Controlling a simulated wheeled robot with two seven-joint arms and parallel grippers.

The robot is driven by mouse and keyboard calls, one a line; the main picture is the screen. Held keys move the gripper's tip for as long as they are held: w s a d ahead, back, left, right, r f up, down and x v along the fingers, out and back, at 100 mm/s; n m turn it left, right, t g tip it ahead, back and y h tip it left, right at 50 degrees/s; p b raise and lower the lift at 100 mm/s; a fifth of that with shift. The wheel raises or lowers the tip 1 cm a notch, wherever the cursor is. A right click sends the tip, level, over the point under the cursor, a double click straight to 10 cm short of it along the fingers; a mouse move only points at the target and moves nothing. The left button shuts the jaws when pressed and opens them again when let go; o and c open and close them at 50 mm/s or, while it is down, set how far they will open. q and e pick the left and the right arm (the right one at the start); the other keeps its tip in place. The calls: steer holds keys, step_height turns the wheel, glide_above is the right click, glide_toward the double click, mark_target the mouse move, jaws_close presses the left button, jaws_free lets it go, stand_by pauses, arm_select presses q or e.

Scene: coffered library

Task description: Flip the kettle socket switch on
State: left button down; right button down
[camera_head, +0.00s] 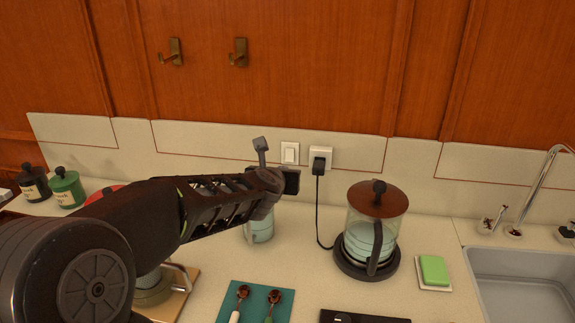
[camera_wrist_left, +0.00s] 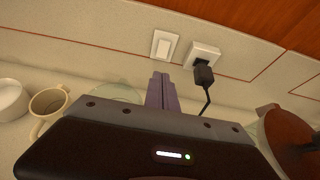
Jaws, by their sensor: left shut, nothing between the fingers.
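The white rocker switch (camera_head: 290,153) is on the backsplash, just left of the socket (camera_head: 321,155) with a black plug in it. In the left wrist view the switch (camera_wrist_left: 164,46) is ahead of the fingertips, and the socket (camera_wrist_left: 202,55) is to its right. A black cord runs from the plug to the glass kettle (camera_head: 370,232) with a brown lid, on its dark base. My left gripper (camera_head: 260,143) is shut and empty, left of the switch in the head view; its fingers (camera_wrist_left: 162,80) point at the wall below the switch. Contact is not visible. My right gripper is not in view.
A green sponge (camera_head: 433,270) and the sink (camera_head: 520,285) are right of the kettle. Spoons lie on a teal mat (camera_head: 255,300) in front. Green and black jars (camera_head: 66,187) stand far left.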

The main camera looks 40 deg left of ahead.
mark_target(289, 158)
arm_select(q)
steer(key=x, duration=0.3)
steer(key=p+x, duration=0.1)
steer(key=x, duration=0.1)
steer(key=r+p+x, duration=0.1)
steer(key=x, duration=0.2)
steer(key=shift+w+a+f, duration=0.1)
steer(key=shift+w+a, duration=0.2)
steer(key=shift+w, duration=0.15)
steer(key=f+b, duration=0.1)
steer(key=b, duration=0.3)
steer(key=shift+w+f+b, duration=0.1)
steer(key=shift+b, duration=0.2)
steer(key=t+y+b, duration=0.1)
steer(key=t+b, duration=0.1)
steer(key=b, duration=1.1)
steer(key=shift+a+t, duration=0.15)
steer(key=shift+t, duration=0.15)
steer(key=shift+r+y, duration=0.3)
steer(key=shift+r, duration=0.3)
steer(key=shift+p, duration=0.4)
